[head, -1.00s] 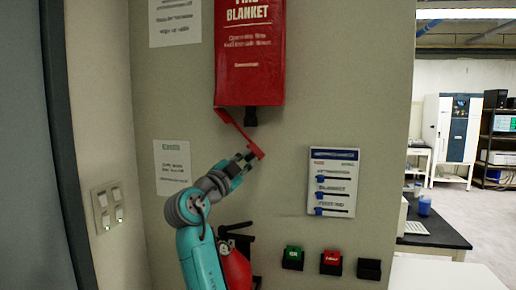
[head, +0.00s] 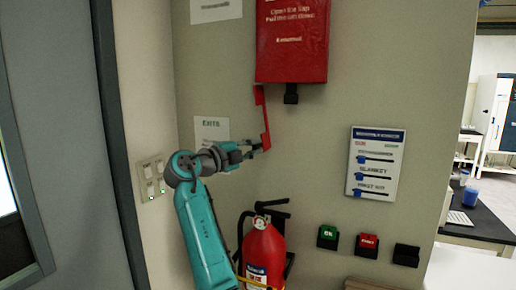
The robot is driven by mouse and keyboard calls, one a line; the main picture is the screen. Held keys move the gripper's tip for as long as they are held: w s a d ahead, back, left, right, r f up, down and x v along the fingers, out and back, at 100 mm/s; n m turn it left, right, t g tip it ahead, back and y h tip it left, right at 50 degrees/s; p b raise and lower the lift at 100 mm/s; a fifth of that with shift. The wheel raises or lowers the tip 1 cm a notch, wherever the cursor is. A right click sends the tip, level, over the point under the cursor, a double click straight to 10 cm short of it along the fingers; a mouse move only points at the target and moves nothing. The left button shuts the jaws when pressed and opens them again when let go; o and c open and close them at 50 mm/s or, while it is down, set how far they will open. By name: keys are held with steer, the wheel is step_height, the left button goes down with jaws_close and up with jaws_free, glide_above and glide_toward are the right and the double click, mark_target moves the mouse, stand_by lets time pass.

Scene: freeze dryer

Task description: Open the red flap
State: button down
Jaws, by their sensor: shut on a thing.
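The red fire blanket case (head: 291,38) hangs on the wall at the top middle of the head view. The red flap (head: 262,112) hangs down from the case's lower left corner as a narrow strip, clear of the case's bottom edge. My gripper (head: 258,147) is at the strip's lower end, shut on it. The fingertips are small and partly merge with the flap. A small black piece (head: 291,94) sits under the case's bottom edge.
A red fire extinguisher (head: 264,250) stands below my gripper. A white notice board (head: 376,163) and green (head: 328,236) and red (head: 367,244) boxes are on the wall to the right. Switches (head: 152,178) are at the left. A black bench (head: 482,226) is at the far right.

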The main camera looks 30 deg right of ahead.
steer(key=shift+f, duration=0.1)
stand_by(0.3)
steer(key=c, duration=1.1)
jaws_free()
steer(key=shift+a, duration=0.1)
steer(key=v, duration=1.1)
steer(key=shift+a, duration=0.45)
